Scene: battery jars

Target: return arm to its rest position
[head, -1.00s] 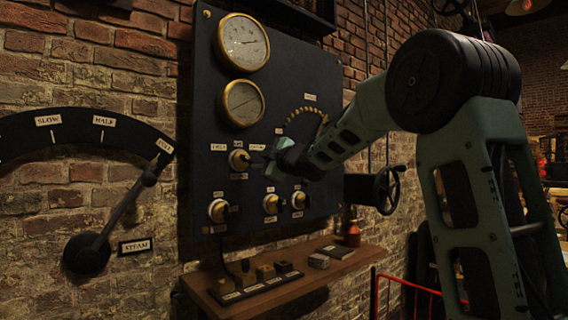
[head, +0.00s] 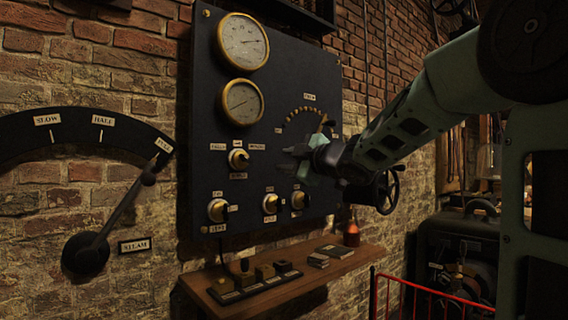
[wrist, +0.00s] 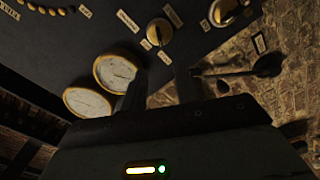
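My gripper (head: 294,160) is in front of the dark control panel (head: 215,110) in the head view, near the middle of its lower right part. In the wrist view its two fingers (wrist: 160,88) stand apart with nothing between them. My green arm (head: 410,115) reaches in from the right edge of the head view.
The panel carries two brass gauges (head: 243,42), several knobs (head: 218,210) and a curved row of brass contacts. A steam lever (head: 120,210) points to FULL on the left. A wooden shelf (head: 340,262) holds small blocks and a red bottle (head: 352,234). A red rail (head: 410,287) stands lower right.

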